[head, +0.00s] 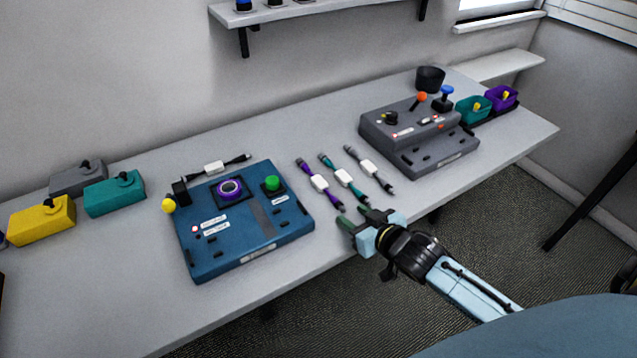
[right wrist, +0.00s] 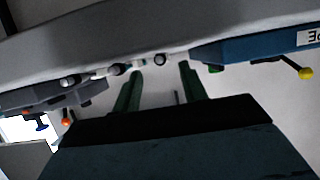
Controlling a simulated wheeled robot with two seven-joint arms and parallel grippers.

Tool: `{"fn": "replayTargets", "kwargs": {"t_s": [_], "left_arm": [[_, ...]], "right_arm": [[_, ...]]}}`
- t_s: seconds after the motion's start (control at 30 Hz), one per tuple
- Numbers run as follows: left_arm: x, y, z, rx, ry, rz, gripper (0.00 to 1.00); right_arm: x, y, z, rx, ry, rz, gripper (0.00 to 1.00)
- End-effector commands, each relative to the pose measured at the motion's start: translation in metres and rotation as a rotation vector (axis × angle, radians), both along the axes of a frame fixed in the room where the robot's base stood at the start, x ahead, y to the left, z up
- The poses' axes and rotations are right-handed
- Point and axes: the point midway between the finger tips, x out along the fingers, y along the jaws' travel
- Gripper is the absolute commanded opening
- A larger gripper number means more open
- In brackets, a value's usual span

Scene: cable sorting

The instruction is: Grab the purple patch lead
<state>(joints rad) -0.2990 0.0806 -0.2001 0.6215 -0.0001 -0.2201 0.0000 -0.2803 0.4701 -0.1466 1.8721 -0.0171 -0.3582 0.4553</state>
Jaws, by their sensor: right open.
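The purple patch lead (head: 310,173) lies on the table in the head view, the leftmost of three short leads with white labels. A teal lead (head: 334,167) lies to its right, then a grey lead (head: 377,173). My right gripper (head: 356,218) is open and empty at the table's front edge, just beyond the near ends of the leads. In the right wrist view its two green fingers (right wrist: 160,85) stand apart, with lead ends seen small and end-on beyond them. Which end is the purple one is hard to tell there. My left gripper is not in view.
A blue control box (head: 250,245) stands left of the leads and a grey control box (head: 410,146) to their right. A black-ended lead (head: 214,167) lies behind the blue box.

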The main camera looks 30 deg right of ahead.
Motion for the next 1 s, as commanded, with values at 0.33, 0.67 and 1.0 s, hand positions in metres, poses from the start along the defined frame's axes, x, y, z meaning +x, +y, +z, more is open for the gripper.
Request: {"fn": "replayTargets", "kwargs": {"t_s": [0.33,0.67,1.0], "left_arm": [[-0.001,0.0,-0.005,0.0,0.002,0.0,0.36],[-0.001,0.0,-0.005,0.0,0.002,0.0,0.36],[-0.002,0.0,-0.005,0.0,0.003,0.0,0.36]], "right_arm": [[0.036,0.004,-0.011,0.0,0.0,0.0,0.43],[0.036,0.004,-0.011,0.0,0.0,0.0,0.28],[0.037,0.004,-0.01,0.0,-0.001,0.0,0.0]]}}
